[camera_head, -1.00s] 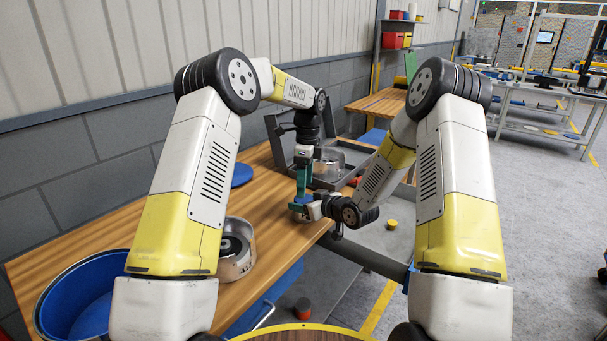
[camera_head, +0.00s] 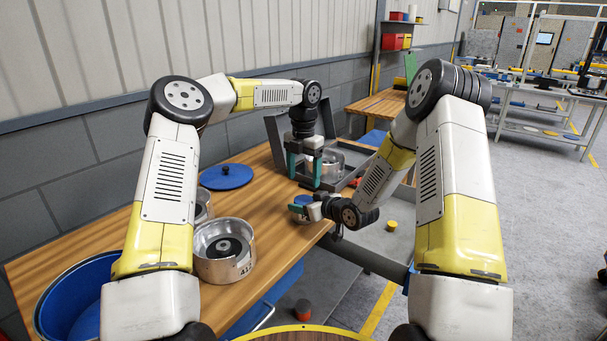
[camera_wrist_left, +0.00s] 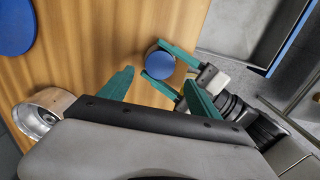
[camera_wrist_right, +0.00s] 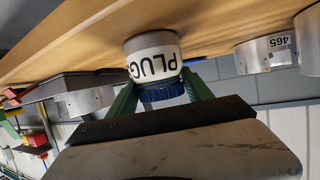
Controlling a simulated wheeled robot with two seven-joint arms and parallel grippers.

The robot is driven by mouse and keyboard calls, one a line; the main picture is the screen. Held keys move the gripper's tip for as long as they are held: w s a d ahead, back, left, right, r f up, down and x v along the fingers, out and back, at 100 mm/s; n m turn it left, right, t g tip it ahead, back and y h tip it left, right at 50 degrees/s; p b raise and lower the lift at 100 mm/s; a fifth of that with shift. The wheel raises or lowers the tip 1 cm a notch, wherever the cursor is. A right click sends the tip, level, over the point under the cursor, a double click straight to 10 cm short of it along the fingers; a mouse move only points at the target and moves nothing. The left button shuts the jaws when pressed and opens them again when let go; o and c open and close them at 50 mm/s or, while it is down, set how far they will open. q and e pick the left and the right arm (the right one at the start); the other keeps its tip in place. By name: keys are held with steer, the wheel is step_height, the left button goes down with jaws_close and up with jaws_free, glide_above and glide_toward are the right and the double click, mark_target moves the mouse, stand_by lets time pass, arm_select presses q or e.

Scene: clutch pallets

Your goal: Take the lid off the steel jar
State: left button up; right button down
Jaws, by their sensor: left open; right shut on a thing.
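The steel jar (camera_wrist_right: 152,52) stands on the wooden table near its front edge. It has a white label reading PLUG, and its blue lid (camera_wrist_left: 160,64) is on it. My right gripper (camera_head: 303,208) is shut on the jar, with its green fingers on either side of it, as the right wrist view shows. My left gripper (camera_head: 304,174) is open and empty, pointing down above and behind the jar. In the left wrist view its two green fingers are spread wide, with the jar beyond them. In the head view the jar is partly hidden by the right gripper.
A round metal housing marked 412 (camera_head: 224,252) and a large blue bin (camera_head: 62,292) are at the near left. A grey frame (camera_head: 272,132) holding another metal housing (camera_head: 328,162) is behind my grippers. The middle table is clear.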

mark_target(303, 200)
arm_select(q)
step_height(303, 200, down, 8)
steer(key=shift+r, duration=0.15)
steer(key=shift+c, duration=0.4)
steer(key=c, duration=1.1)
steer(key=o, duration=1.2)
steer(key=shift+o, duration=0.2)
arm_select(e)
steer(key=shift+f, duration=0.1)
arm_select(q)
step_height(303, 200, up, 8)
steer(key=shift+f, duration=0.1)
steer(key=shift+c, duration=0.3)
steer(key=shift+f, duration=3.9)
arm_select(e)
steer(key=shift+s, duration=0.1)
